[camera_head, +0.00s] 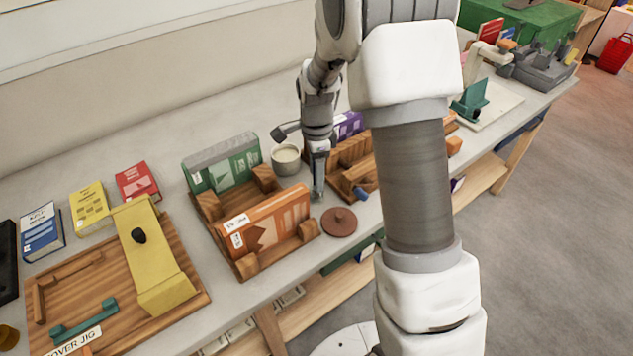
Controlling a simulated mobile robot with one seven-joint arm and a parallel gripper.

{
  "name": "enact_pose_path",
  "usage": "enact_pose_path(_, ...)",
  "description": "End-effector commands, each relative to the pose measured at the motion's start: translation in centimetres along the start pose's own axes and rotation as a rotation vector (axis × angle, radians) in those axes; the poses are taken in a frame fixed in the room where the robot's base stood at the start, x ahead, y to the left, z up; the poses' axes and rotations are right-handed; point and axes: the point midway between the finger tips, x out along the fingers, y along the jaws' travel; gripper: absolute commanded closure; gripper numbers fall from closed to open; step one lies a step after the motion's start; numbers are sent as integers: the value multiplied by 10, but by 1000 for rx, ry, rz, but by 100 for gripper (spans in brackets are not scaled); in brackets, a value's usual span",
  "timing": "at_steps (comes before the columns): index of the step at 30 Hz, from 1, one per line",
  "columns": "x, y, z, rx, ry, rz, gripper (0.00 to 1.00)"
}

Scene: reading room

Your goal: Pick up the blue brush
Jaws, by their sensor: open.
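A short blue piece (353,190), which seems to be the blue brush, lies on the bench at the near left end of a wooden rack. It is small in this view, and I cannot make out its bristles. My gripper (318,188) points down just left of it, apart from it in the picture. The gripper is open, and I see nothing held in it. My arm covers the middle right of the view, hiding part of the rack.
A wooden stand holds an orange box (268,222) and a green box (222,164). The bench's front edge is close by.

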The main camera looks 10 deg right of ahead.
Motion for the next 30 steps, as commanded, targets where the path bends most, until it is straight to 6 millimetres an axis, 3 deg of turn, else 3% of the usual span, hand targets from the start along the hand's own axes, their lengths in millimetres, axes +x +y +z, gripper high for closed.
enact_pose_path(2,0,0,0,0,0,0,42)
enact_pose_path(12,-1,0,0,0,0,0,100)
enact_pose_path(24,-1,0,0,0,0,0,100)
enact_pose_path(30,-13,0,0,-1,0,-1,100)
